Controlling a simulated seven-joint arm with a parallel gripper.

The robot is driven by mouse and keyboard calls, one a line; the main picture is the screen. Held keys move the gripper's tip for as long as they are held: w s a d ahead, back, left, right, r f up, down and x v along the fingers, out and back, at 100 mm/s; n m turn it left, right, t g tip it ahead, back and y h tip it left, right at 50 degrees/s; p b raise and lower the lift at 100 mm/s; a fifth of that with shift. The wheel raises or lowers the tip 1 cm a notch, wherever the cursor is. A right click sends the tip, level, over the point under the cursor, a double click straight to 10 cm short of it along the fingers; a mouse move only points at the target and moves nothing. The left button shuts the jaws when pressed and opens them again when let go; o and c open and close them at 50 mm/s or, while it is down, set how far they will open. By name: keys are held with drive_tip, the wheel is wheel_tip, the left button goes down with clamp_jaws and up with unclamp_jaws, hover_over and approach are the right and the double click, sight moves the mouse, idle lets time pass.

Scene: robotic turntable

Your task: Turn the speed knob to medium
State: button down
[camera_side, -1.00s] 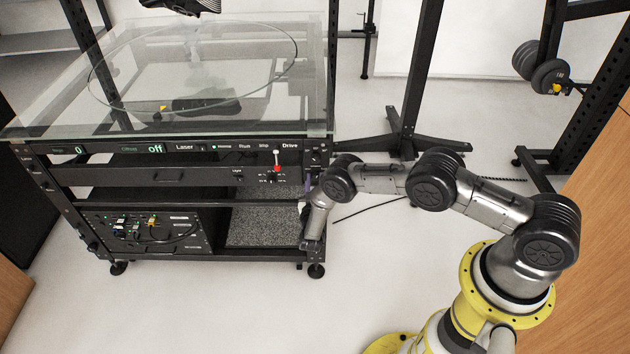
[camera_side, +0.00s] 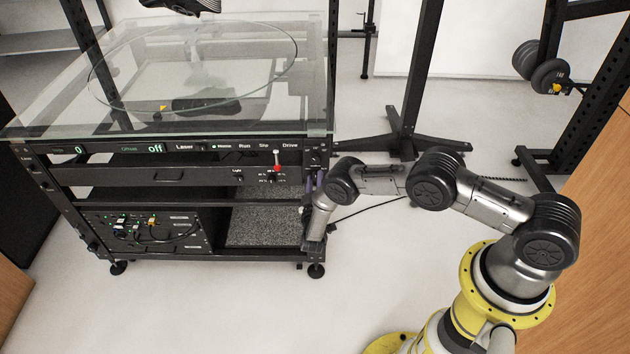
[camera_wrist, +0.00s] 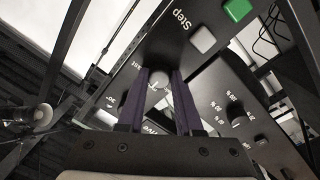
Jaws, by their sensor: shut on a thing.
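The speed knob (camera_wrist: 158,79) is a small round grey knob on a dark panel, with a pale mark on its face. In the wrist view it sits between the two purple fingertips of my gripper (camera_wrist: 161,78), which is shut on it. A label ending in "ast" is just left of the fingers, and a partly covered label shows between them lower down. The fingers cover other markings, so I cannot tell the exact setting. In the side view my gripper is at the right end of the cart's front, and the knob is too small to make out.
A grey button (camera_wrist: 202,40) beside the word "Step" and a green button (camera_wrist: 237,10) are close by. Another dial (camera_wrist: 260,140) with number marks is at right. A red-based lever (camera_side: 277,163) projects from the front panel. The glass-topped cart (camera_side: 170,177) fills the left.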

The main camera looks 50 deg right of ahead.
drive_tip(key=shift+s, duration=0.1)
drive_tip(key=c, duration=0.6)
unclamp_jaws()
drive_tip(key=v, duration=1.3)
drive_tip(key=shift+s+a, duration=0.25)
drive_tip(key=shift+a, duration=0.05)
